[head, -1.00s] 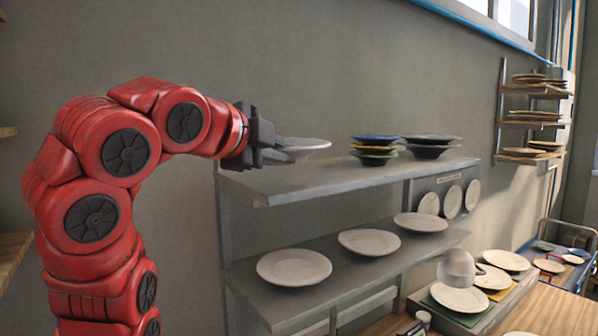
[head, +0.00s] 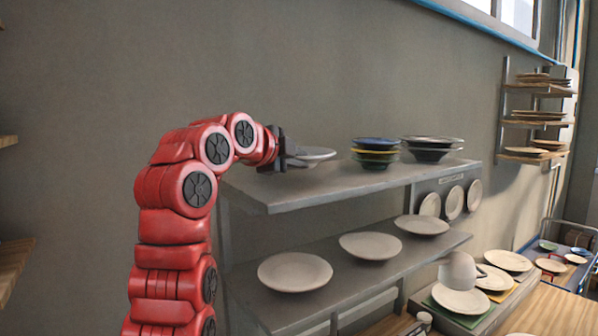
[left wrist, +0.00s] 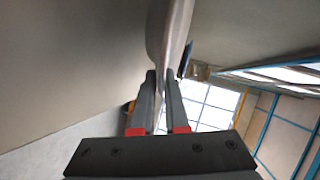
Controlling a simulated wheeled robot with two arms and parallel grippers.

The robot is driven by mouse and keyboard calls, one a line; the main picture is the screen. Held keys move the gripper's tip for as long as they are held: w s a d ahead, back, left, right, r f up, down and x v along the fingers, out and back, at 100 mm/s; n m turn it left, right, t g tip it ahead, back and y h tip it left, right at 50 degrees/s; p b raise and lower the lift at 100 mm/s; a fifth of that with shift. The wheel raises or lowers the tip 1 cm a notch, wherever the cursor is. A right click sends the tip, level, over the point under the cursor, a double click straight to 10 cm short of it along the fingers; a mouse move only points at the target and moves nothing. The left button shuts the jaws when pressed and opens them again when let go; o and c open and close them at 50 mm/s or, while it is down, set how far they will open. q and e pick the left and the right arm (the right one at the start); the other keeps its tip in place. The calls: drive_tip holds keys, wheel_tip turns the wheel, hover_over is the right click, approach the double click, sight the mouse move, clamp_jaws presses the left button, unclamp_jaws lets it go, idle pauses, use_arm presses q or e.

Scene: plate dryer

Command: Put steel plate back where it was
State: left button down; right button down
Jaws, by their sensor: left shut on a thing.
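The steel plate (head: 317,154) is a shallow, light grey dish at the left part of the upper shelf (head: 300,188). My left gripper (head: 294,158) is shut on its left rim. The plate lies nearly level, low over the shelf; I cannot tell if it touches. In the left wrist view the plate (left wrist: 172,35) appears edge-on between the fingertips of my left gripper (left wrist: 159,80). My right gripper is in neither view.
A stack of coloured bowls (head: 376,152) and a stack of dark dishes (head: 432,146) stand right of the plate on the same shelf. Several white plates (head: 370,245) lie on the lower shelf. The wall (head: 300,70) is close behind.

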sight(298, 191)
use_arm(q)
drive_tip(key=shift+s, duration=0.1)
wheel_tip(298, 191, down, 3)
drive_tip(key=p, duration=0.2)
drive_tip(key=shift+r+p, duration=0.15)
drive_tip(key=shift+p, duration=0.2)
drive_tip(key=shift+a, duration=0.1)
drive_tip(key=shift+f, duration=0.2)
drive_tip(key=c, duration=1.4)
unclamp_jaws()
drive_tip(key=shift+f, duration=0.1)
drive_tip(key=shift+o, duration=1)
drive_tip(key=shift+s, duration=0.1)
